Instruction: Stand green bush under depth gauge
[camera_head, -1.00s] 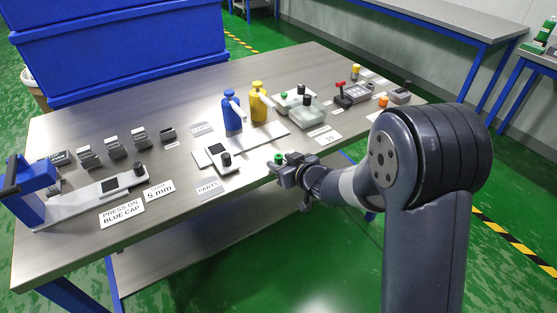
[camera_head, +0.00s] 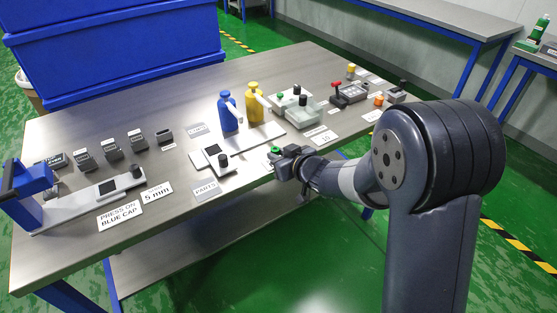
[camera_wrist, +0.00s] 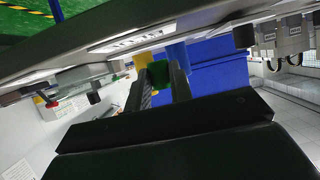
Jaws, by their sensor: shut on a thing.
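My gripper (camera_head: 284,158) is at the front edge of the table, shut on the green bush (camera_head: 275,150). Only its green top shows in the head view. In the wrist view, the green bush (camera_wrist: 158,74) sits between the two fingers. A blue stand (camera_head: 24,182) on a long grey base with a dark display is at the table's far left, well apart from my gripper. It looks like the depth gauge; signs reading "PRESS ON BLUE CAP" (camera_head: 119,214) and "5 mm" (camera_head: 156,192) lie in front of it.
A grey scale-like unit (camera_head: 222,166) with a black knob stands just left of my gripper. Several small grey blocks line the left back. A "PARTS" label (camera_head: 206,189) lies on the front edge.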

